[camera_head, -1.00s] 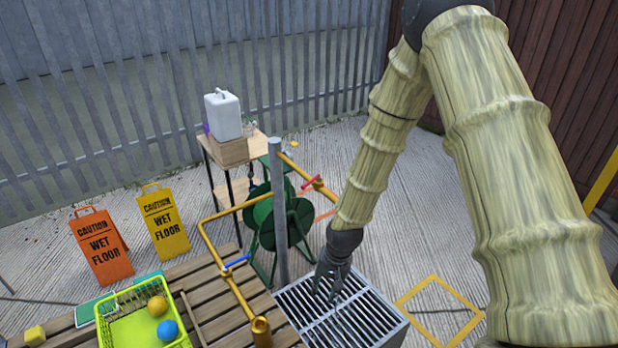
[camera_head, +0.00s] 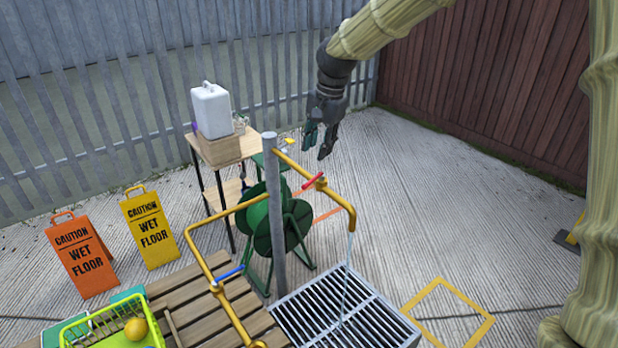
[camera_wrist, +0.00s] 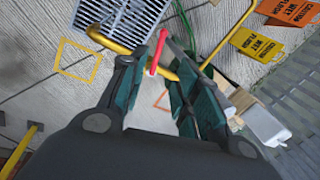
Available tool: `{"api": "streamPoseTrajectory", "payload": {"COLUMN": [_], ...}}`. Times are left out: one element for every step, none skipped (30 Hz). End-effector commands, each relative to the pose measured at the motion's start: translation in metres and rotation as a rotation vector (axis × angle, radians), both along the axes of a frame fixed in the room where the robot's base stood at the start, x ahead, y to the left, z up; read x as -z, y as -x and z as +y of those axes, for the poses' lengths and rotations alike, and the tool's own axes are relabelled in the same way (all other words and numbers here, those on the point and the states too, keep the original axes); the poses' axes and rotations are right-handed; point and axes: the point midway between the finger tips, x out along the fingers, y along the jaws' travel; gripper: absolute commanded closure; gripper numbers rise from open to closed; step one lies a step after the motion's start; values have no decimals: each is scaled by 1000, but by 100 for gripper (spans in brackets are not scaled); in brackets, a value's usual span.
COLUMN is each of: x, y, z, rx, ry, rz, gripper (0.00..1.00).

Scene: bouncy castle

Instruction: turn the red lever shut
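The red lever (camera_head: 313,180) sits on the upper yellow pipe (camera_head: 335,195), whose end bends down over the metal grate. A thin stream of water (camera_head: 347,270) falls from that end. My gripper (camera_head: 319,150) is open and empty, above the lever and apart from it in the head view. In the wrist view the red lever (camera_wrist: 157,52) appears beyond and between the fingertips of my gripper (camera_wrist: 155,62). A blue lever (camera_head: 228,273) is on the lower left yellow pipe.
A grey post (camera_head: 274,220) and a green hose reel (camera_head: 258,222) stand beside the pipes. The grate (camera_head: 375,325) lies below the spout. A small table (camera_head: 212,172) carries a white jug (camera_head: 210,110). Two wet floor signs (camera_head: 150,230) stand left. Open floor lies right.

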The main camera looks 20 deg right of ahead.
Motion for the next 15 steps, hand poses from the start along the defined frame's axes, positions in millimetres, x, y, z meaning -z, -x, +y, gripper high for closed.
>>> {"api": "streamPoseTrajectory", "payload": {"x": [2,4,8,12,16,21,25,29,35,39,44,50,54,57,63], "y": [0,0,0,-1,-1,-2,-2,-3,-5,-5,-6,-7,-8,-8,-9], "z": [-1,-1,-1,-1,-1,0,0,1,1,2,2,4,4,5,6], "rx": [3,3,3,3,3,2,3,3,3,3,3,2,2,2,2], "ry": [0,1,0,0,0,0,-1,-1,0,0,0,-1,0,0,0], "rz": [3,3,5,5,5,5,5,5,4,5,4,5,4,4,4], "gripper": [68,68,68,68,68,68,68,68,68,68,68,68,68,68,68]}}
